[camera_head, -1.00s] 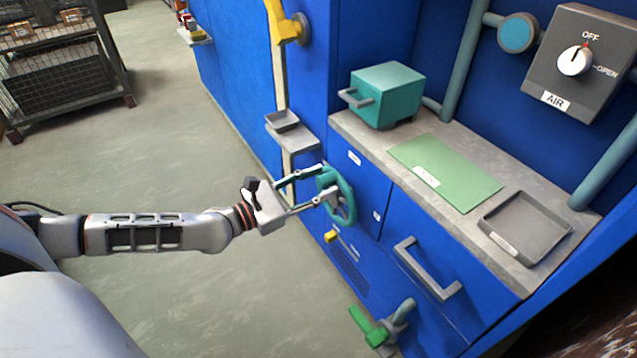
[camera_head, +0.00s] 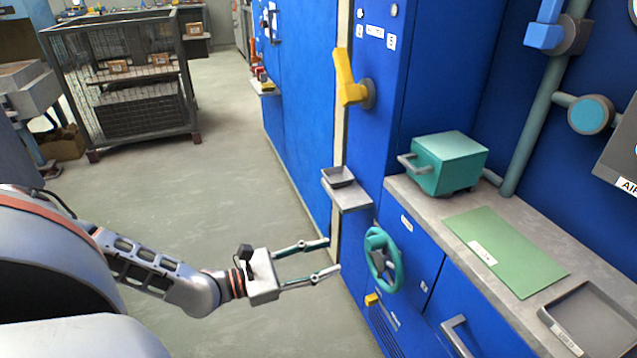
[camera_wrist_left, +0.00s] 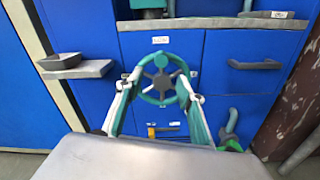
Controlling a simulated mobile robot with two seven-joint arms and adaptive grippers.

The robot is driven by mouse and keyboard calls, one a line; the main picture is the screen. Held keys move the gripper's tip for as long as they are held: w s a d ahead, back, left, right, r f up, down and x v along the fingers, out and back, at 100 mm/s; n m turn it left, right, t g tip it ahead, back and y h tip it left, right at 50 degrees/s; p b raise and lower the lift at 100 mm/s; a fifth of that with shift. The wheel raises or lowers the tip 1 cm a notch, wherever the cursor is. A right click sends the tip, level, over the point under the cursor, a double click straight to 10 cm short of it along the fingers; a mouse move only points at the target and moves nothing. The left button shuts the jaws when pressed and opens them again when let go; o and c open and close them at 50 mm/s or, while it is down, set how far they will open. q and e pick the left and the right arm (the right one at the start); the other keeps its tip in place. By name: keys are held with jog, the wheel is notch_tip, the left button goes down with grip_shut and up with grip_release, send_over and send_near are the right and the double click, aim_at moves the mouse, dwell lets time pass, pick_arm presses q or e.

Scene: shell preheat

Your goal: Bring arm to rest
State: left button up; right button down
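My left gripper (camera_head: 332,256) is open and empty in the head view, at the end of my left arm (camera_head: 170,270). Its fingers point right, toward the blue cabinet, and stand apart from the teal handwheel (camera_head: 384,260). In the left wrist view the open fingers (camera_wrist_left: 160,92) frame the same handwheel (camera_wrist_left: 162,82), which lies beyond them on the cabinet front. My right gripper is not in view.
A small grey shelf with a tray (camera_head: 346,192) juts out left of the handwheel. A teal box (camera_head: 448,163), a green mat (camera_head: 520,262) and a grey tray (camera_head: 598,318) are on the counter. A yellow lever (camera_head: 346,80) is above. Open floor (camera_head: 225,170) lies left; a wire cage (camera_head: 125,85) stands behind.

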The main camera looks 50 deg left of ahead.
pick_arm(q)
jog(key=shift+s+a, duration=0.15)
jog(key=shift+s, duration=0.25)
dwell(0.3)
